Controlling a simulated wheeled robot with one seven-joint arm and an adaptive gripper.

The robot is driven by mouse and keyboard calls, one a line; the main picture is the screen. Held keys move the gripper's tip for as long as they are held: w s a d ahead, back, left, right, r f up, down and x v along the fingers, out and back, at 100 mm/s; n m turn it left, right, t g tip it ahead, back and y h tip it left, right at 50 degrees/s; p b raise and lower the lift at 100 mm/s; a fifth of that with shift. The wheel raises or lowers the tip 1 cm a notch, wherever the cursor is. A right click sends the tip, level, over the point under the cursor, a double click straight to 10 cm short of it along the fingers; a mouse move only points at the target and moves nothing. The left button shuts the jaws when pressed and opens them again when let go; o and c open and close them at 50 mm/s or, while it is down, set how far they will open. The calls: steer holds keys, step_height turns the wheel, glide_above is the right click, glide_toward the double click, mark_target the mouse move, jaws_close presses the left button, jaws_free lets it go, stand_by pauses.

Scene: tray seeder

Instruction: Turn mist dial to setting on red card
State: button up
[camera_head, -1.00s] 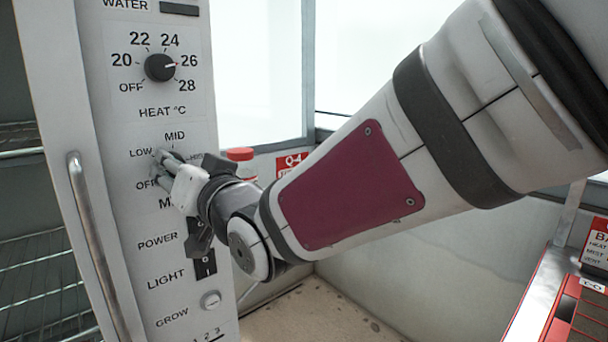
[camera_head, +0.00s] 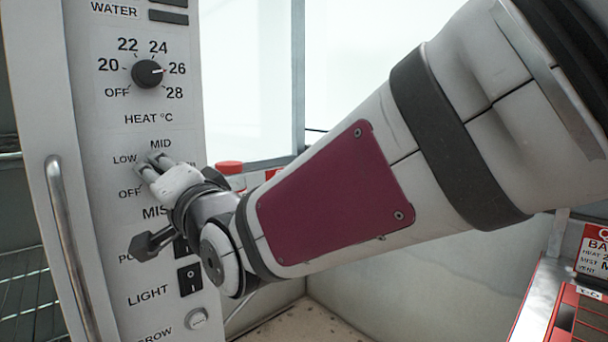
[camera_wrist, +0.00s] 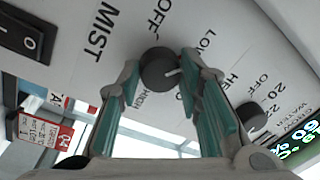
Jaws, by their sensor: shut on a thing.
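The mist dial (camera_wrist: 157,67) is a round black knob with a white pointer mark, seen in the wrist view between my fingers. The pointer faces right in that view, roughly toward LOW or just past it; the exact setting is unclear. My gripper (camera_wrist: 160,80) is shut on the dial, one finger at each side. In the head view my gripper (camera_head: 153,167) covers the dial, with LOW, MID and OFF showing around it. The red card (camera_head: 593,251) is cut off at the right edge; its MIST line appears to begin with M.
The heat dial (camera_head: 147,73) sits just above on the same panel, its pointer near 26. The light switch (camera_head: 190,280) is below my gripper. A vertical handle (camera_head: 68,250) runs along the panel's left. A red cap (camera_head: 229,167) stands behind my wrist.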

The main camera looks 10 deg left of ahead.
stand_by(0.3)
steer(key=o, duration=1.2)
steer(key=shift+c, duration=0.2)
steer(key=v, duration=1.2)
